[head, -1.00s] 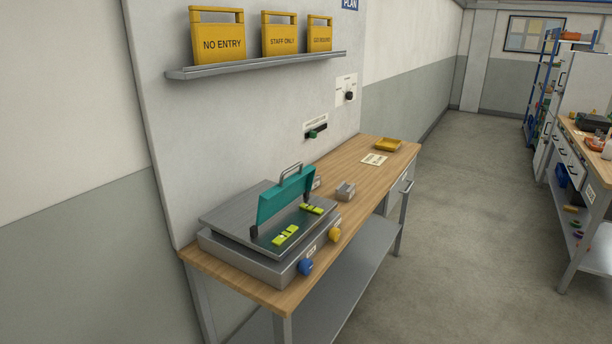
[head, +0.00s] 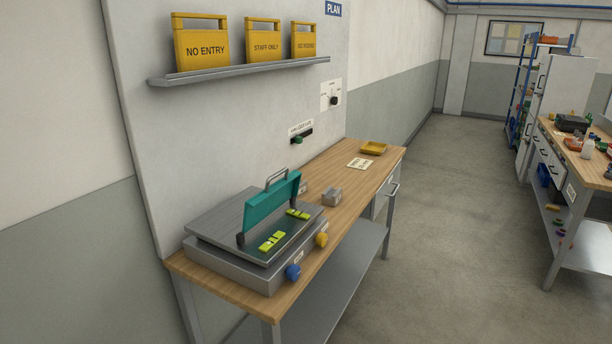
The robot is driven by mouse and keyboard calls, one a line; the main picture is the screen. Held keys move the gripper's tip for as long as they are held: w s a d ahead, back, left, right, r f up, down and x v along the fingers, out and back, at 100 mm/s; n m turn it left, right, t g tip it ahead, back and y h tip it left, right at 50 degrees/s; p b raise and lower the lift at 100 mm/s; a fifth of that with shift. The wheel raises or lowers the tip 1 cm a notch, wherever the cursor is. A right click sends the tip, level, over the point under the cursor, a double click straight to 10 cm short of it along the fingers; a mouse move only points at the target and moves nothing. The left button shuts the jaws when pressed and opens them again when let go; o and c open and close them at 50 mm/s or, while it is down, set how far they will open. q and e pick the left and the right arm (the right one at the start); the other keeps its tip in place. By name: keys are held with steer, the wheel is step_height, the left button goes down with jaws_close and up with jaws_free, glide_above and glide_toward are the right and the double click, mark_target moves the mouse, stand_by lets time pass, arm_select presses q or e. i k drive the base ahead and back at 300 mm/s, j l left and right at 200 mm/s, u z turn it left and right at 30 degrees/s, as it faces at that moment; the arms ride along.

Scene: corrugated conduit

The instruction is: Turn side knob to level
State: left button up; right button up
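A grey metal device (head: 240,262) with a tilted top plate stands on the near end of a wooden workbench (head: 215,287). On its front side are a blue knob (head: 293,272) and a yellow knob (head: 321,240), each beside a small label too small to read. A teal flap with a handle (head: 272,208) stands raised over the plate. Two yellow-green pieces, one near (head: 271,241) and one far (head: 298,214), look like level vials on the plate. Neither of my grippers is in view.
A small grey block (head: 332,197), a paper card (head: 360,163) and a yellow tray (head: 373,149) lie farther along the bench. A wall panel carries a green-handled slider (head: 297,140), a black rotary switch (head: 334,100) and a sign shelf (head: 240,73). Floor to the right is clear.

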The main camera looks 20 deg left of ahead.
mark_target(293, 273)
steer(key=u, duration=1.95)
steer(key=l+u, duration=0.25)
steer(key=u, duration=0.2)
steer(key=l+u, duration=0.25)
steer(key=u, duration=0.25)
steer(key=l+u, duration=0.25)
steer(key=u, duration=0.2)
steer(key=k+l+u, duration=0.1)
steer(key=l+u, duration=0.15)
steer(key=u, duration=0.2)
steer(key=k+l+u, duration=0.1)
steer(key=u, duration=0.4)
steer(key=k+l, duration=0.05)
